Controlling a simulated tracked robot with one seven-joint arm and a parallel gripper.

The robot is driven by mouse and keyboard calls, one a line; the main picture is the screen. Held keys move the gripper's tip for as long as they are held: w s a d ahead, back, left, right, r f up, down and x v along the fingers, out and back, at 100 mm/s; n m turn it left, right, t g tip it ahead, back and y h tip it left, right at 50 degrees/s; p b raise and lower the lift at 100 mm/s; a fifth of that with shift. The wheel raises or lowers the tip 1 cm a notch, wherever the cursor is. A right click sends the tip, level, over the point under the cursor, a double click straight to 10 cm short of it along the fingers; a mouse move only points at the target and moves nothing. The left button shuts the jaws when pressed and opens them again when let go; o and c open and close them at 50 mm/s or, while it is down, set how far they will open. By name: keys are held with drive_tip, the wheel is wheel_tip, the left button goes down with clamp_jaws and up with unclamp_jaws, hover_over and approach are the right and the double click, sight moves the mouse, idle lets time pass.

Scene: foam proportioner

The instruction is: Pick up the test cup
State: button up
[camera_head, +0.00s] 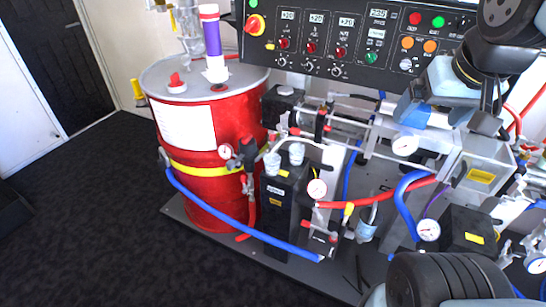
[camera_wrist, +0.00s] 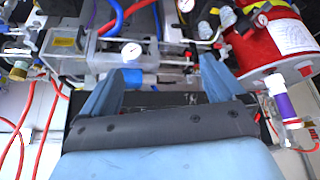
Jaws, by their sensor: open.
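I cannot tell for certain which vessel is the test cup. Two small pale cups, one on the left (camera_head: 272,163) and one on the right (camera_head: 297,153), stand side by side on top of a black box beside the red drum. Another small cup (camera_head: 366,232), with thin items in it, stands lower down by the red hose. My gripper (camera_wrist: 163,65) is open, its two blue fingers apart over the pipework. In the head view it is at the upper right, above and to the right of all these cups. A blue cylindrical part (camera_wrist: 133,77) shows between the fingers, not gripped.
The red drum (camera_head: 212,186) with a yellow band stands at the left, a purple-and-white tube (camera_head: 212,40) upright on it. A control panel (camera_head: 345,38) spans the back. Pipes, gauges (camera_head: 405,145) and blue and red hoses crowd the rig. Dark floor (camera_head: 90,220) at left is clear.

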drive_tip(key=w+a+f+m+y, duration=0.1)
drive_tip(key=w+a+f+y, duration=0.1)
drive_tip(key=w+a+f, duration=0.7)
drive_tip(key=w+a+f+m+y, duration=0.1)
drive_tip(key=w+a+f+m, duration=0.1)
drive_tip(key=w+a+f, duration=0.7)
drive_tip(key=t+h, duration=0.5)
drive_tip(key=t, duration=0.2)
approach(272, 167)
wheel_tip(272, 167, down, 4)
drive_tip(key=w+d, duration=0.1)
drive_tip(key=d, duration=0.2)
drive_tip(key=s+a+n+t+y, duration=0.2)
drive_tip(key=s+n+t, duration=0.1)
drive_tip(key=t, duration=0.2)
drive_tip(key=w, duration=1.4)
drive_tip(key=shift+d+f, duration=0.1)
drive_tip(key=shift+f, duration=0.3)
drive_tip(key=shift+c, duration=0.2)
drive_tip(key=c, duration=1)
